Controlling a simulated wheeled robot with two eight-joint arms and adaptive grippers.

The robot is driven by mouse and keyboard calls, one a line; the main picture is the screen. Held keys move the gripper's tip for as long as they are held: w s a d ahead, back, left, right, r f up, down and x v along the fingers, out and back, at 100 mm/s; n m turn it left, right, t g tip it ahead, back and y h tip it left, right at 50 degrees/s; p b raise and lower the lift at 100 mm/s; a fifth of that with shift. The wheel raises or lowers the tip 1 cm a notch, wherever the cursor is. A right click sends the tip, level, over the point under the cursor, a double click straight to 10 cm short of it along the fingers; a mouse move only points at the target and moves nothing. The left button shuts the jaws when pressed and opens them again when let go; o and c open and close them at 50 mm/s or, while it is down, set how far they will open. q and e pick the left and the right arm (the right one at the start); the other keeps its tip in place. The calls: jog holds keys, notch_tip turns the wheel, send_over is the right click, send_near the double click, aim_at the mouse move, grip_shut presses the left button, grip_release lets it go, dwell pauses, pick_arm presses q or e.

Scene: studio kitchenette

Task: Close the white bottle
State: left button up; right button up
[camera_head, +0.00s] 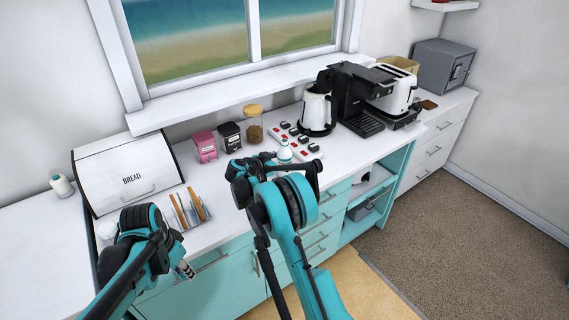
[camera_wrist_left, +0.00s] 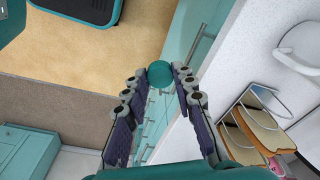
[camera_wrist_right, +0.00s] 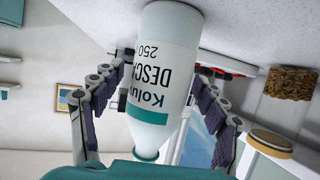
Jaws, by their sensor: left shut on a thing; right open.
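The white bottle (camera_head: 284,152) stands upright on the counter in front of the power strip. In the head view my right arm partly hides this gripper. My left gripper (camera_head: 184,270) is shut on a round teal cap (camera_wrist_left: 160,73), held at the fingertips in front of the counter's front edge, apart from the bottle.
Pink (camera_head: 204,147) and black (camera_head: 230,136) tins, a glass jar (camera_head: 253,125), a power strip (camera_head: 300,139) and a kettle (camera_head: 317,110) stand around the bottle.

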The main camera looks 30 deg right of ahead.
aim_at(280, 152)
jog(key=shift+c, duration=0.3)
jog(key=c, duration=1.4)
jog(key=shift+o, duration=0.2)
jog(key=shift+r, duration=0.15)
